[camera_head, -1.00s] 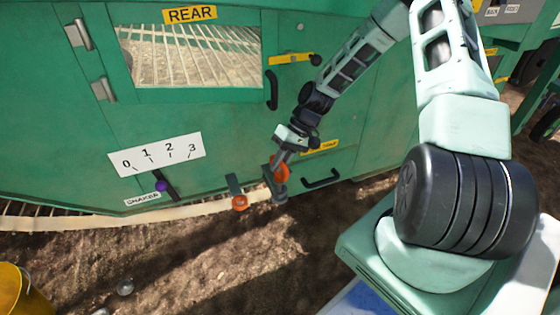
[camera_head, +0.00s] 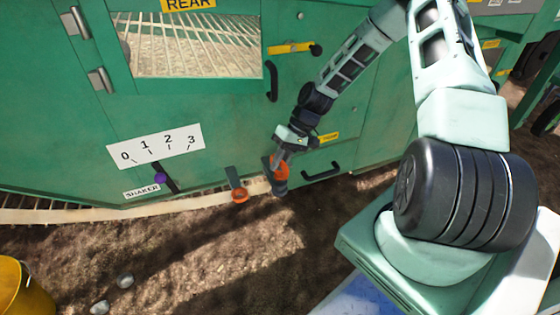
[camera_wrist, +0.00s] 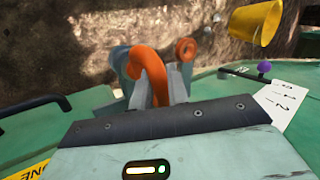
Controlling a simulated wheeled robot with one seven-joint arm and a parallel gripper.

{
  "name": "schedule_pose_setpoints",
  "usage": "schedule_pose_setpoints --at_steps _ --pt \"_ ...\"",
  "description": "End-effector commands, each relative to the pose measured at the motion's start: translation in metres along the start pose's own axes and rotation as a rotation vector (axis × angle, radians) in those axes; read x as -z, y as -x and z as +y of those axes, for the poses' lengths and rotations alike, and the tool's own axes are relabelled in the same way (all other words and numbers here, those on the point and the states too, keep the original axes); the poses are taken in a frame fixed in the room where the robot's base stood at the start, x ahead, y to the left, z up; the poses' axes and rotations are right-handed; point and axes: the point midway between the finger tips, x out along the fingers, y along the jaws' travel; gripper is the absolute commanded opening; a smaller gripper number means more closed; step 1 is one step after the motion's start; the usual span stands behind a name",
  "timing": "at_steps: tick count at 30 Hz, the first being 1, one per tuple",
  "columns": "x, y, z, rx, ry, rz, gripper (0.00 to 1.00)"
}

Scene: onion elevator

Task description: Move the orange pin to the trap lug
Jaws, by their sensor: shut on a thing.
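The orange pin (camera_wrist: 147,68) has a curved orange handle, and my gripper (camera_wrist: 157,92) is shut on it between two grey fingers. In the head view the pin (camera_head: 282,171) is at my gripper (camera_head: 275,163), low on the green machine. A grey piece (camera_head: 279,190) shows just below the pin; I cannot tell whether it is the trap lug or whether the pin touches it. A second orange round piece (camera_head: 240,195) is on a dark bracket just left of my gripper, and it shows beyond the fingers in the wrist view (camera_wrist: 186,48).
A black handle (camera_head: 321,172) and a partly hidden yellow label (camera_head: 329,137) are right of my gripper. A shaker lever with a purple knob (camera_head: 160,179) is to the left. A yellow bucket (camera_head: 22,290) stands on the soil at lower left.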

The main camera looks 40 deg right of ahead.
Motion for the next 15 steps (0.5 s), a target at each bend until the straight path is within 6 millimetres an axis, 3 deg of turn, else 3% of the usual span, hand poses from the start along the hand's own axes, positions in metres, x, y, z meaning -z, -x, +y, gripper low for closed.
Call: schedule_pose_setpoints --at_steps 2,3,5,6,15 --pt "0.0001 0.0002 -0.0002 0.000 0.000 0.000 0.00" --pt "0.0001 0.0002 -0.0002 0.000 0.000 0.000 0.22" --pt "0.0001 0.0003 -0.0002 0.000 0.000 0.000 0.39" --pt "0.0001 0.0003 -0.0002 0.000 0.000 0.000 0.42" --pt "0.0001 0.0030 -0.0003 0.000 -0.001 0.001 0.42"
